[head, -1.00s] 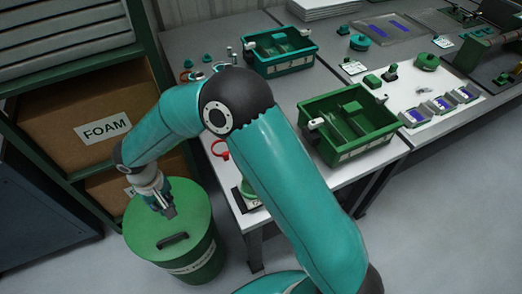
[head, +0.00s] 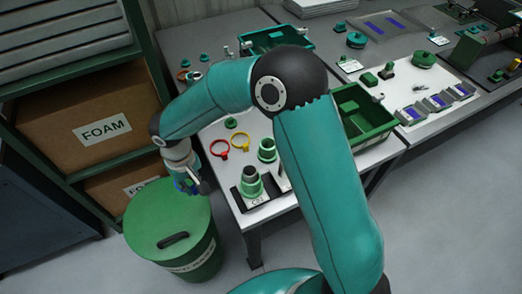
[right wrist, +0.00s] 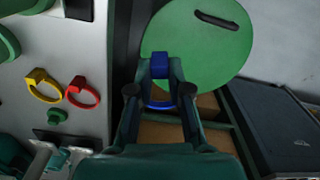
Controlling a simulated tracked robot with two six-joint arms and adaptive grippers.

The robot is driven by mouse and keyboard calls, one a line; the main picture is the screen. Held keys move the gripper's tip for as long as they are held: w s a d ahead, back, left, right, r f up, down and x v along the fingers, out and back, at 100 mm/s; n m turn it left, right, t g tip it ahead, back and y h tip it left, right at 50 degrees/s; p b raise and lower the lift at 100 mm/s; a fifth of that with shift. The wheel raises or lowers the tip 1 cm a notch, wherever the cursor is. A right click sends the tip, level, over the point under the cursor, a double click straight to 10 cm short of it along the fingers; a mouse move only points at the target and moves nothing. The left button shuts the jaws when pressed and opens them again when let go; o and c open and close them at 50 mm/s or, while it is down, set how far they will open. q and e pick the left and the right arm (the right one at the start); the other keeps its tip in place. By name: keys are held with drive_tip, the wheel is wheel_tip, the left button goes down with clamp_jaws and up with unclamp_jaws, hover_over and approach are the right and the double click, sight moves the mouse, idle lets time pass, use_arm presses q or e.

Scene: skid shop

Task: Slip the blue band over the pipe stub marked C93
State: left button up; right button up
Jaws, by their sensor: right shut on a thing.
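My right gripper (head: 190,184) is shut on the blue band (right wrist: 160,104) and holds it above the green drum, left of the table's near corner. In the right wrist view, the band's blue grip block shows between my fingertips (right wrist: 160,72), with its loop below. A green pipe stub with a grey top (head: 251,180) stands upright on a dark base at the table's near edge. Its tag starts with C, but the rest is too small to read. Another green stub (head: 267,151) stands behind it. My arm partly hides something beside them. My left gripper is not in view.
A red band (head: 220,149) and a yellow band (head: 240,141) lie on the table left of the stubs. The green drum (head: 168,222) stands below my gripper. A shelf with foam boxes (head: 92,125) is at left. A green tray (head: 369,118) stands behind my arm.

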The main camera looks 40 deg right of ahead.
use_arm(q)
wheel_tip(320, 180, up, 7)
drive_tip(key=p, duration=0.6)
use_arm(e)
drive_tip(key=s+d+r+n, duration=0.3)
drive_tip(key=s+d+r, duration=0.9)
drive_tip(key=d+r, duration=0.15)
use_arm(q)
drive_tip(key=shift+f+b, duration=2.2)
use_arm(e)
drive_tip(key=shift+d+f, duration=0.2)
drive_tip(key=shift+f, duration=1.1)
drive_tip(key=shift+d+f, duration=0.2)
drive_tip(key=shift+f, duration=1.1)
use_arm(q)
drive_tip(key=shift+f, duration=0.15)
use_arm(e)
drive_tip(key=shift+s, duration=0.2)
use_arm(q)
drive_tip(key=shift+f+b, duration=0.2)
drive_tip(key=shift+b, duration=0.15)
use_arm(e)
drive_tip(key=shift+f, duration=0.15)
use_arm(q)
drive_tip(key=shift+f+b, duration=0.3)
drive_tip(key=shift+b, duration=0.05)
use_arm(e)
drive_tip(key=shift+f, duration=0.35)
